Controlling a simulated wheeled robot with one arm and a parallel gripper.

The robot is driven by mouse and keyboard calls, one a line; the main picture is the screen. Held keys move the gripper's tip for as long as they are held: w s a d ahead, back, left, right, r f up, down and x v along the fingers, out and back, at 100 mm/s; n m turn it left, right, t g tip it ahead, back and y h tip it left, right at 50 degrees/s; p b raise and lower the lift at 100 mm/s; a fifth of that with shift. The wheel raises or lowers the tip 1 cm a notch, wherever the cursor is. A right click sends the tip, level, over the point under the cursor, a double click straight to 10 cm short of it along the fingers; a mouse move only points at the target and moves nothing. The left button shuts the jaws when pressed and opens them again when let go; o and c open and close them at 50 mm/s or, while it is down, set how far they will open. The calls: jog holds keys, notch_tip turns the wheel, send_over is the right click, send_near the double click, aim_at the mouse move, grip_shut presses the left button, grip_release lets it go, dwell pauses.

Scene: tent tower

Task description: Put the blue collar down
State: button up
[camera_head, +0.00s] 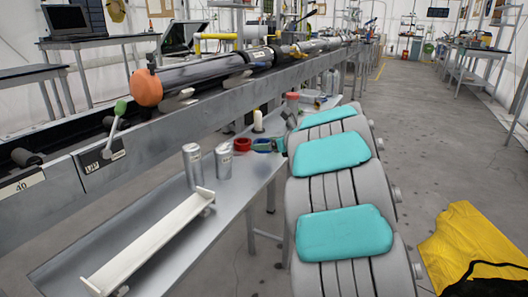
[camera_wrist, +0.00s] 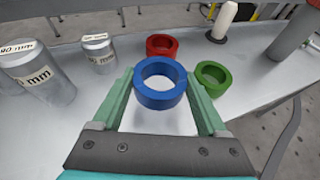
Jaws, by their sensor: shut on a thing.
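The blue collar (camera_wrist: 160,98) is a short, thick ring between the two green fingers of my gripper (camera_wrist: 161,84). My gripper is shut on it, with a finger against each side. The collar's opening faces up, and the grey bench top (camera_wrist: 75,135) shows beneath it. I cannot tell whether its underside touches the bench. In the head view the blue collar (camera_head: 262,145) is small and partly hidden by my gripper.
A red collar (camera_wrist: 162,45) stands just beyond the blue one, and a green collar (camera_wrist: 213,75) to its right. Two silver cylinders (camera_wrist: 37,77) (camera_wrist: 98,50) stand left. A white peg (camera_wrist: 224,20) stands behind. A long white rack (camera_head: 150,245) lies on the bench's near part.

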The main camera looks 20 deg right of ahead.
aim_at(264, 160)
jog(key=shift+w+a, duration=0.1)
jog(key=shift+w, duration=0.2)
jog(key=f, duration=0.3)
jog(key=shift+w+a+f, duration=0.1)
jog(key=shift+w, duration=0.15)
jog(key=shift+f, duration=0.25)
jog(key=shift+f, duration=0.2)
jog(key=o, duration=1.3)
jog(key=shift+r, duration=0.15)
jog(key=shift+r+p, duration=0.2)
jog(key=shift+p, duration=0.1)
jog(key=b+v, duration=0.2)
jog(key=v, duration=1)
jog(key=shift+f, duration=0.2)
